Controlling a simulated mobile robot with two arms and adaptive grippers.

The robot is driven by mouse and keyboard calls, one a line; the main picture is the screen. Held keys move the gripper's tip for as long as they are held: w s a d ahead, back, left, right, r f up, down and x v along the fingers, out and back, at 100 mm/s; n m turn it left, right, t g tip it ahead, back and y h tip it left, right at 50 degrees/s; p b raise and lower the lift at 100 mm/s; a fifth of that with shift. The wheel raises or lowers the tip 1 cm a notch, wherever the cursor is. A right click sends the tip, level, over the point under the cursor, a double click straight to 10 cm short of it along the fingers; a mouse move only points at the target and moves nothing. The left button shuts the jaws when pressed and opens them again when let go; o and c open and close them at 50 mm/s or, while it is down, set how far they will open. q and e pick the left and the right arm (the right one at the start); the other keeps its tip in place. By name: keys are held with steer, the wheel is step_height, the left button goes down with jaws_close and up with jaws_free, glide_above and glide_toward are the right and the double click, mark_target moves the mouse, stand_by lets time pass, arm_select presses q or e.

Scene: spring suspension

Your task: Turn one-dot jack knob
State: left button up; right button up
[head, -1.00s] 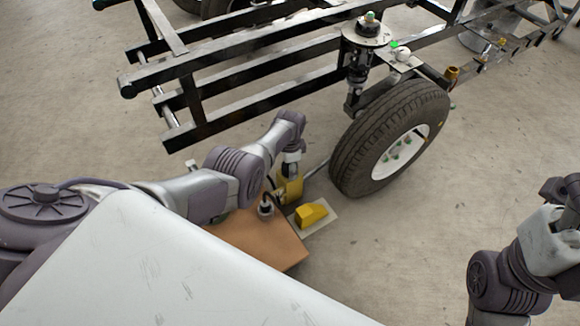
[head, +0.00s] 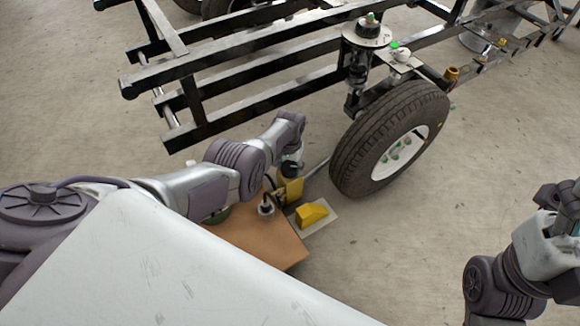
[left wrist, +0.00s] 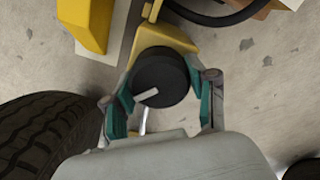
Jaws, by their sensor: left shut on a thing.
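A black round knob (left wrist: 162,77) with a white pointer line sits on top of a yellow jack (left wrist: 163,35). In the left wrist view my left gripper (left wrist: 160,95) has its teal-padded fingers on both sides of the knob and is shut on it. In the head view the jack's yellow body (head: 291,189) stands left of the wheel, below my left gripper (head: 291,166). No dot marking on the jack can be made out. My right gripper (head: 566,197) is at the right edge, away from the jack; its fingertips are unclear.
A tyre (head: 388,140) stands close to the right of the jack. The black frame (head: 215,115) lies behind my left arm. A yellow wedge (head: 312,214) on a pale plate and a brown box (head: 255,240) are in front. Open floor lies at right.

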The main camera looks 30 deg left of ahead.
arm_select(q)
steer(key=n, duration=0.6)
steer(key=shift+n, duration=0.3)
steer(key=n, duration=0.6)
steer(key=shift+s, duration=0.1)
steer(key=n, duration=0.6)
steer(key=shift+n, duration=0.4)
steer(key=n, duration=0.5)
steer(key=shift+n, duration=0.4)
steer(key=o, duration=1.2)
steer(key=shift+c, duration=0.2)
